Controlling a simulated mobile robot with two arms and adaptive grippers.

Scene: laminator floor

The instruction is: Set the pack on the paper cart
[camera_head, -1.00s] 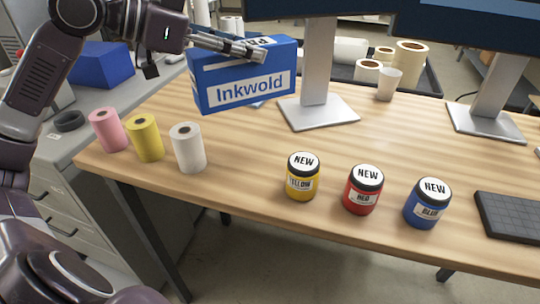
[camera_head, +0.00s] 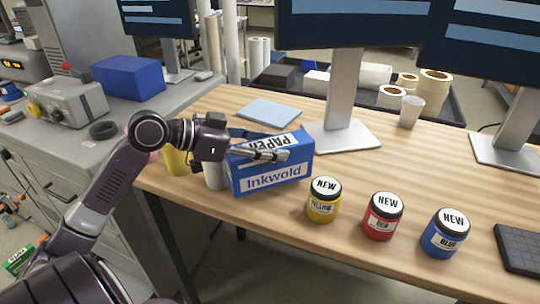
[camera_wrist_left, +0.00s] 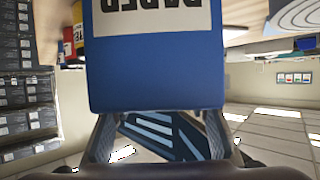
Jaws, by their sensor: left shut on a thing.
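The pack is a blue box (camera_head: 272,177) labelled "Inkwold" and "PAPER". My left gripper (camera_head: 280,155) is shut on its upper part in the head view. The pack is near the table's front edge, and I cannot tell whether it touches the tabletop. In the left wrist view the pack (camera_wrist_left: 158,65) fills the upper middle, between the two fingers of my left gripper (camera_wrist_left: 160,125). A dark cart (camera_head: 455,105) with paper rolls stands behind the table; I cannot tell whether it is the paper cart. My right gripper is not in view.
Yellow (camera_head: 323,201), red (camera_head: 382,217) and blue (camera_head: 445,235) jars stand right of the pack. Yellow (camera_head: 176,161) and white (camera_head: 215,173) rolls are partly hidden by my arm. A monitor stand (camera_head: 342,135), white cup (camera_head: 411,111) and keyboard (camera_head: 520,248) occupy the wooden table.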

